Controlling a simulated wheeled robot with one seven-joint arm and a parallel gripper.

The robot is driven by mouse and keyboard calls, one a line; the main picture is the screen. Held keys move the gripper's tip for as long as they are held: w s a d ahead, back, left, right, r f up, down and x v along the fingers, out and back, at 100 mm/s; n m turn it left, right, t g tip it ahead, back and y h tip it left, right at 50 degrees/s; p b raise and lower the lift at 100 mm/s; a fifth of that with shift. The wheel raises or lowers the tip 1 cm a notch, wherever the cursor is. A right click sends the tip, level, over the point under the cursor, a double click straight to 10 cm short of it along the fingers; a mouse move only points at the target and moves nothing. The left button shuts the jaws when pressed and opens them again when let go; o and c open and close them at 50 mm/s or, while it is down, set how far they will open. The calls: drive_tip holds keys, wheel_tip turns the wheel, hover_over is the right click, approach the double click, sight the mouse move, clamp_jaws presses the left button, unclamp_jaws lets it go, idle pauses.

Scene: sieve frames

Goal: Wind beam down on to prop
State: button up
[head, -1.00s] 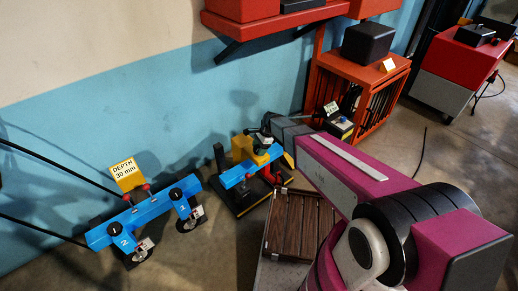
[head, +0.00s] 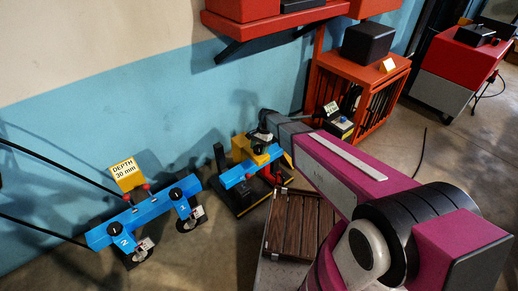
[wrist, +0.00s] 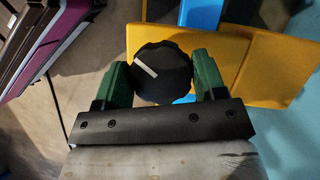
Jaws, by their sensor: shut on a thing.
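My gripper (wrist: 162,80) has its two green fingers shut on either side of a black round knob (wrist: 172,84), which has a white pointer line. In the head view my gripper (head: 262,137) is small and partly hidden by my arm, above a yellow block (head: 249,150). A blue beam (head: 240,174) lies below that block, on a stand with a black upright (head: 220,160) and dark base. In the wrist view, yellow parts and a strip of blue show behind the knob. I cannot make out the prop, or any gap between it and the beam.
A blue bar (head: 140,221) with round feet and a yellow "DEPTH 30 mm" sign (head: 127,174) is at the left. A slatted brown board (head: 296,226) lies in front of the stand. An orange cage (head: 355,95) stands behind my arm. A red shelf (head: 275,27) overhangs from the wall.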

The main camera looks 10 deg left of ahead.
drive_tip(key=n+h, duration=0.2)
drive_tip(key=n, duration=0.2)
drive_tip(key=shift+w+n, duration=0.1)
drive_tip(key=shift+n, duration=0.2)
drive_tip(key=n, duration=0.2)
drive_tip(key=n+h, duration=0.1)
drive_tip(key=n, duration=0.1)
drive_tip(key=shift+n+h, duration=0.3)
drive_tip(key=n+t+h, duration=0.1)
drive_tip(key=n, duration=0.3)
drive_tip(key=shift+n, duration=0.3)
drive_tip(key=shift+n+t+h, duration=0.6)
drive_tip(key=shift+n+h, duration=0.1)
drive_tip(key=shift+n, duration=1.3)
drive_tip(key=o, duration=0.9)
drive_tip(key=shift+r, duration=0.1)
